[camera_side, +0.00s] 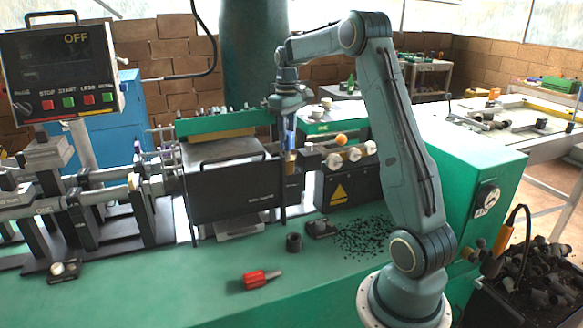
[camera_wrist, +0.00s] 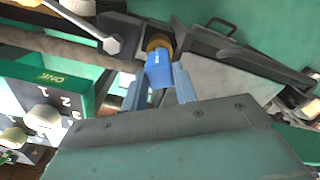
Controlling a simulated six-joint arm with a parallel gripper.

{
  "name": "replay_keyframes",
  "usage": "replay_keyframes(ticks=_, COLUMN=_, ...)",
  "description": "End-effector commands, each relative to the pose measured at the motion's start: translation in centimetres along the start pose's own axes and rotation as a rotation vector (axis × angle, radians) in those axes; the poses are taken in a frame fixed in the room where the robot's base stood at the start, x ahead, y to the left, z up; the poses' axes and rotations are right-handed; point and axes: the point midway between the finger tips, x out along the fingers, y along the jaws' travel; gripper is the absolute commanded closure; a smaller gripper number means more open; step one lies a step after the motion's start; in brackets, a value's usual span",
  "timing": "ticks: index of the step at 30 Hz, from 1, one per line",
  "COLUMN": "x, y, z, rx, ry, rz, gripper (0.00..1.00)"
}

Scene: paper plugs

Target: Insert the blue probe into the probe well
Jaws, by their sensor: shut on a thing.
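The blue probe (camera_wrist: 158,73) is held between the two fingers of my gripper (camera_wrist: 158,88) in the wrist view. A brass-coloured ring or collar (camera_wrist: 158,43) shows just beyond the probe's far end. Whether it is part of the probe or the well's mouth, and whether the probe is inside it, I cannot tell. In the side view my gripper (camera_side: 289,127) points down with the probe upright above a brass-coloured piece (camera_side: 291,162), beside the dark machine housing. The inside of the probe well is hidden.
A dark panel with a handle (camera_side: 235,185) stands left of my gripper. A box with white knobs (camera_side: 345,185) stands close on the right. A red-handled tool (camera_side: 260,279), a black ring (camera_side: 294,242) and scattered black bits (camera_side: 365,236) lie on the green bench.

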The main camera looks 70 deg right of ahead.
Motion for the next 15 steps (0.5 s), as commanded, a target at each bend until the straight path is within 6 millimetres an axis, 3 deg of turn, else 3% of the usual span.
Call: replay_keyframes(ticks=15, x=-0.43, y=0.12, z=-0.18, rx=0.006, ry=0.006, rz=0.003, gripper=1.00)
